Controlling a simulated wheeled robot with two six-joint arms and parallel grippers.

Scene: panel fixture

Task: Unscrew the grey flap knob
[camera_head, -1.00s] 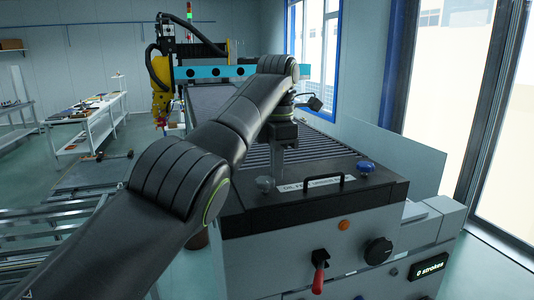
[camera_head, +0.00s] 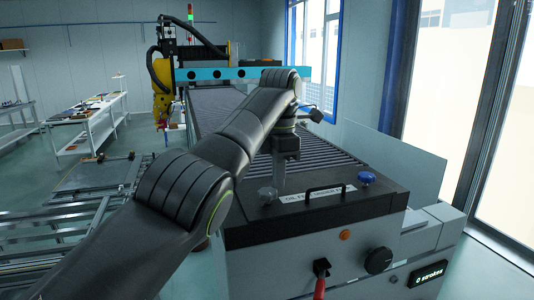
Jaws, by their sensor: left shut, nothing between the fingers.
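The grey flap knob (camera_head: 267,194) stands at the left of the dark top panel (camera_head: 370,202) of the machine, left of a black bar handle. My left gripper (camera_head: 279,187) points down just behind and to the right of the knob, with its fingers shut and empty. The fingertips overlap the knob's edge in the picture, and I cannot tell whether they touch it. My left arm hides part of the machine's left side. My right gripper is not in view.
The black handle (camera_head: 325,190) and a blue knob (camera_head: 366,178) stand right of the grey knob. The front face carries an orange button (camera_head: 345,235), a black dial (camera_head: 378,260), a red lever (camera_head: 320,287) and a display (camera_head: 428,274) reading "0 strokes". Slats (camera_head: 325,153) lie behind the panel.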

